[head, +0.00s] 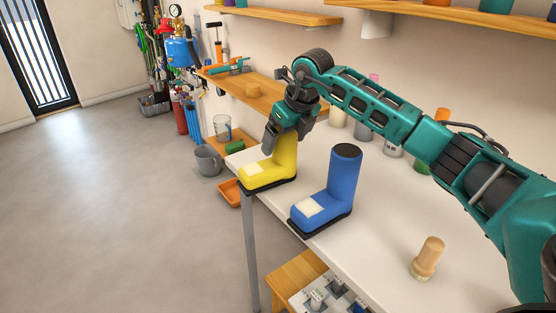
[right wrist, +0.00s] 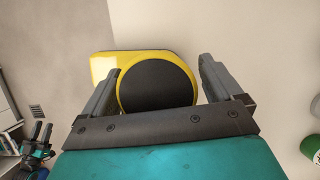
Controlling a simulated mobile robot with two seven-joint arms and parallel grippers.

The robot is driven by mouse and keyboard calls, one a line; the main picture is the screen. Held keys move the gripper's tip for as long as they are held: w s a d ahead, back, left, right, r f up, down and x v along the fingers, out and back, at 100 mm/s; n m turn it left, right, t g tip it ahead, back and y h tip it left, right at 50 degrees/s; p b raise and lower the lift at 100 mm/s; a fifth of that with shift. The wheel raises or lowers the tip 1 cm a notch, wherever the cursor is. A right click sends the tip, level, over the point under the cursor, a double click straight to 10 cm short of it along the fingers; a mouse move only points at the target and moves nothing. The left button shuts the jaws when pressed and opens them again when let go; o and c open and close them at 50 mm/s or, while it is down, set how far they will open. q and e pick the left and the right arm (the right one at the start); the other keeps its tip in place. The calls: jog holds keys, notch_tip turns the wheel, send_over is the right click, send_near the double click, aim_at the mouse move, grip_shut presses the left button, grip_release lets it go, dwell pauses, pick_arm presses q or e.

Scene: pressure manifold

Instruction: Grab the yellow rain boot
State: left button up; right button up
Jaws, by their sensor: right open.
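The yellow rain boot (head: 262,174) stands upright on the far left end of the white table (head: 353,262), toe toward the left. My right gripper (head: 272,136) is at the top of its shaft, coming from above. In the right wrist view the boot's dark round top (right wrist: 157,86) lies between the two open fingers of my right gripper (right wrist: 155,88), with small gaps beside it. The yellow toe (right wrist: 104,66) shows beyond the left finger. In the head view the gripper hides part of the boot's upper shaft.
A blue boot (head: 340,185) stands on the table just right of the yellow one. A wooden peg-like object (head: 428,257) stands nearer on the table. Several bottles stand along the wall behind my arm. A grey bucket (head: 208,160) and orange tray (head: 230,193) are below, beyond the table edge.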

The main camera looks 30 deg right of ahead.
jog(key=shift+c, duration=0.3)
jog(key=c, duration=1.5)
jog(key=shift+r, duration=0.1)
jog(key=shift+c, duration=0.6)
jog(key=shift+r, duration=0.1)
